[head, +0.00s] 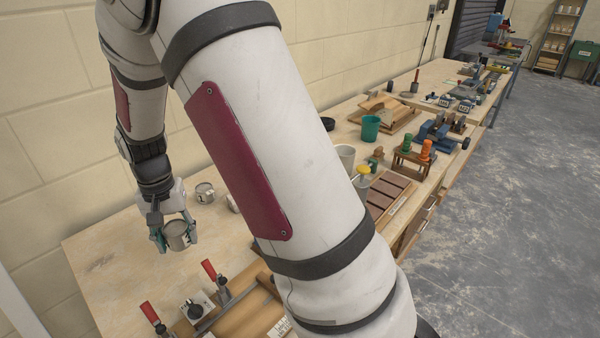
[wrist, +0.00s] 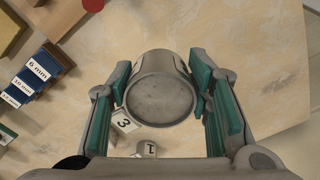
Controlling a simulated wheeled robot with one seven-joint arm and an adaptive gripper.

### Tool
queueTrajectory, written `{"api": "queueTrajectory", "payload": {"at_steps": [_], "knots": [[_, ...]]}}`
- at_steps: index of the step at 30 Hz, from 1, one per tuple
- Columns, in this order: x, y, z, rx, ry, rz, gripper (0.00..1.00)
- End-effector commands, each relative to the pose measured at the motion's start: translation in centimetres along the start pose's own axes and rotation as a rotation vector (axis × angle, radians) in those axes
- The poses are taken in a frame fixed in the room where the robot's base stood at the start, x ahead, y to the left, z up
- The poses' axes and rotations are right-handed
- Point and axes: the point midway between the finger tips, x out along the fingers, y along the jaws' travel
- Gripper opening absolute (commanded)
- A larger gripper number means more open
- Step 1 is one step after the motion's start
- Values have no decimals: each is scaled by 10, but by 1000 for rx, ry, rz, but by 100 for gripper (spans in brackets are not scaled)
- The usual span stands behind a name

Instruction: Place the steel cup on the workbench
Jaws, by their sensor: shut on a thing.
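The steel cup (head: 177,236) is a grey metal cup, held between the fingers of my gripper (head: 174,237) over the near left part of the workbench (head: 95,250). In the wrist view the cup (wrist: 161,98) shows its round end to the camera, with the green finger pads of my gripper (wrist: 162,90) on either side of it. The bare wooden top of the workbench (wrist: 265,60) lies behind it. I cannot tell exactly how high the cup is above the top.
Red-handled clamps (head: 209,270) and wooden pieces lie to the right. In the wrist view, number tags (wrist: 124,122) and blue size-marked blocks (wrist: 40,68) lie left. Bare bench top is at the left.

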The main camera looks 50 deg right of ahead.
Motion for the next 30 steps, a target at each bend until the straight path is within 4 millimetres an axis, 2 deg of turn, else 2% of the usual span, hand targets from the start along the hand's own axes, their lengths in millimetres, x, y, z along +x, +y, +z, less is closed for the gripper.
{"api": "queueTrajectory", "payload": {"at_steps": [8, 15, 23, 30], "knots": [[9, 0, 0, 0, 0, 0, 7], [50, 1, 1, 0, -2, 2, 7], [71, 0, 0, 0, 0, 0, 7], [101, 0, 0, 0, 0, 0, 7]]}}
